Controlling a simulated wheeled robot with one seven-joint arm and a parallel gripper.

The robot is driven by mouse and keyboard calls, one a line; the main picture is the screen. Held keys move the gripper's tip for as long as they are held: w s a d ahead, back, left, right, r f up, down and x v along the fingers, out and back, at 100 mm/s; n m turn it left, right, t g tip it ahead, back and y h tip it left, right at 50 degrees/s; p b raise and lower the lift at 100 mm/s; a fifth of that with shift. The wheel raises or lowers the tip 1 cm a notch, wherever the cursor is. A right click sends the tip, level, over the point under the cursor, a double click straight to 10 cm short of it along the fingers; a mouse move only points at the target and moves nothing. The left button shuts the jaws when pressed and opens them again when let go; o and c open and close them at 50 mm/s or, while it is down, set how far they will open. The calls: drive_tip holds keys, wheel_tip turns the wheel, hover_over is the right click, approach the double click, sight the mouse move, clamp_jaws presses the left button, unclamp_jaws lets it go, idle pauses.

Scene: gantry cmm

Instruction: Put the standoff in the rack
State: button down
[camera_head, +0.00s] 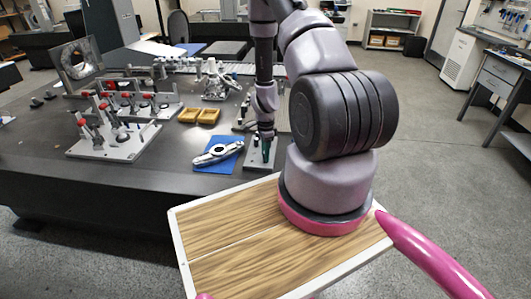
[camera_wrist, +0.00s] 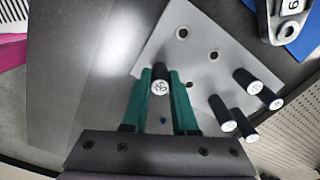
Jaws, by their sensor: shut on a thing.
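My gripper (camera_wrist: 160,76) has green fingers and is shut on a black standoff (camera_wrist: 160,87) with a white marked end. The standoff is at the near left part of the rack, a light grey plate (camera_wrist: 190,50) with round holes. I cannot tell whether its far end is in a hole or above the plate. Several other black pegs with white ends stand on the right of the rack. In the head view my gripper (camera_head: 267,149) is low over the rack (camera_head: 251,163), at the table's front edge. The standoff itself is hard to make out there.
A blue mat (camera_head: 205,159) with a metal link (camera_head: 219,152) lies just left of the rack. Yellow trays (camera_head: 199,116) and a fixture plate with red-topped clamps (camera_head: 115,143) stand farther left. The dark table's front left is bare.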

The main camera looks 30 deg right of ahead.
drive_tip(key=shift+f, duration=0.15)
drive_tip(key=c, duration=0.6)
unclamp_jaws()
wheel_tip(320, 180, up, 11)
